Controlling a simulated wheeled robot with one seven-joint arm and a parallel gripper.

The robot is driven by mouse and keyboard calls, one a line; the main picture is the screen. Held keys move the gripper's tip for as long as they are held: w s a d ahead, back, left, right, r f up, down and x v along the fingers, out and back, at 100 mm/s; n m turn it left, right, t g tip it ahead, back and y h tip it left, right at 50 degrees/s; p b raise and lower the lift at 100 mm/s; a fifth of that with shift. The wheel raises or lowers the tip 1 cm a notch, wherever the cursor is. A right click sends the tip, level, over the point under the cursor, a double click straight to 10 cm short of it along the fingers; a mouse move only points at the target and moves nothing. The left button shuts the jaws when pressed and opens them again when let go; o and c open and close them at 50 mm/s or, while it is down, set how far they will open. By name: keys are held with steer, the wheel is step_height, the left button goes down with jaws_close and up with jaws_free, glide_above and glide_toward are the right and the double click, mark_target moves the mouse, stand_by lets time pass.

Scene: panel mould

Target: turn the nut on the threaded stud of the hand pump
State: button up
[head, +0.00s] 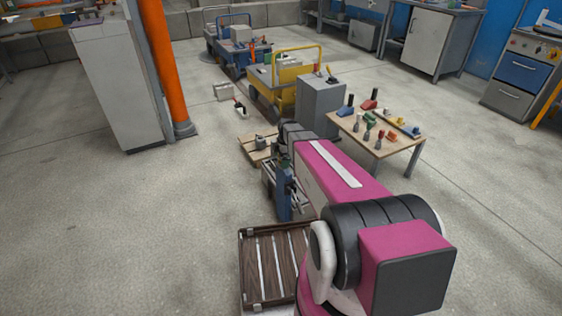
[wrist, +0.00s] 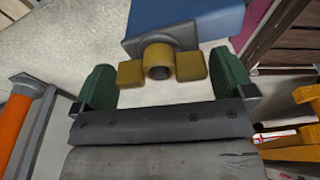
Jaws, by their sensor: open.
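The yellow nut (wrist: 158,53) has a block-like wing on each side and shows in the middle of the wrist view. The dark end of the threaded stud (wrist: 161,71) shows in its centre. Behind it is a grey collar on the blue body of the hand pump (wrist: 188,17). My gripper (wrist: 162,64) is open, with one green finger on each side of the nut and a visible gap to both wings. In the head view a blue upright part (head: 284,203), probably the pump, stands by my gripper; my arm partly hides this area and the nut cannot be made out.
A slatted dark wooden tray (head: 262,302) lies in front. A small table (head: 376,152) with several coloured-handled tools stands to the right, beside a grey cabinet (head: 318,105). An orange post (head: 162,65) stands at the left. The floor at left is open.

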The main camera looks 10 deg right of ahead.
steer(key=shift+f, duration=0.1)
steer(key=c, duration=0.7)
steer(key=shift+n+g, duration=0.3)
steer(key=shift+n, duration=1.4)
steer(key=shift+c, duration=0.2)
steer(key=n, duration=0.3)
steer(key=shift+n, duration=0.3)
steer(key=shift+n+g+h, duration=0.4)
steer(key=shift+n+h, duration=0.1)
steer(key=shift+n, duration=1.2)
